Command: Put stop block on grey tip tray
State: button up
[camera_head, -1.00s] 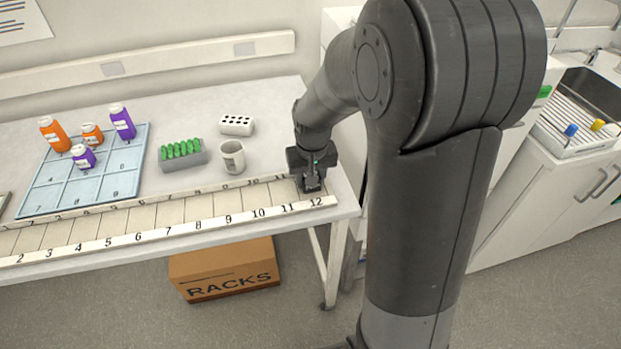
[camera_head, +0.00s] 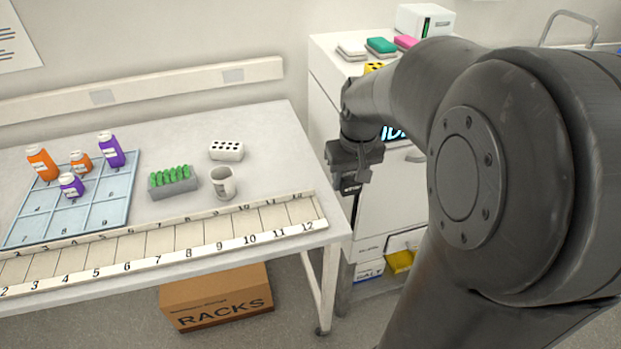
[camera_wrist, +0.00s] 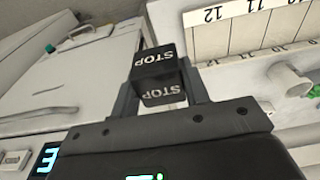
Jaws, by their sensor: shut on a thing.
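My gripper (camera_head: 352,182) is shut on the black stop block (camera_wrist: 158,72), which shows white STOP lettering between the fingers in the wrist view. In the head view the gripper hangs beside the table's right end, in front of the white cabinet, and the block is hard to tell from the dark fingers. A pale grey tray (camera_head: 351,50) lies on the cabinet top at its left, beside a teal one (camera_head: 381,46) and a pink one (camera_head: 405,41). A yellow one (camera_head: 374,66) is partly hidden by my arm.
The numbered rail (camera_head: 190,238) runs along the table front. A mug (camera_head: 223,184), a grey rack with green tubes (camera_head: 172,186) and a white holed block (camera_head: 226,151) stand behind it. A white device (camera_head: 425,20) stands on the cabinet.

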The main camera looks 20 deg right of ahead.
jog(key=shift+s+d+r, duration=0.1)
jog(key=shift+d+r, duration=0.15)
jog(key=shift+d, duration=0.05)
jog(key=shift+w+a, duration=0.15)
jog(key=shift+w, duration=0.1)
jog(key=w+a+r+n, duration=0.3)
jog(key=w+a+n, duration=0.1)
jog(key=w+a, duration=0.75)
jog(key=n+y, duration=0.1)
jog(key=n, duration=0.4)
send_over(170, 177)
jog(key=f, duration=0.6)
jog(key=shift+d, duration=0.4)
jog(key=shift+a+f, duration=0.3)
jog(key=shift+a, duration=0.05)
jog(key=shift+f, duration=1.85)
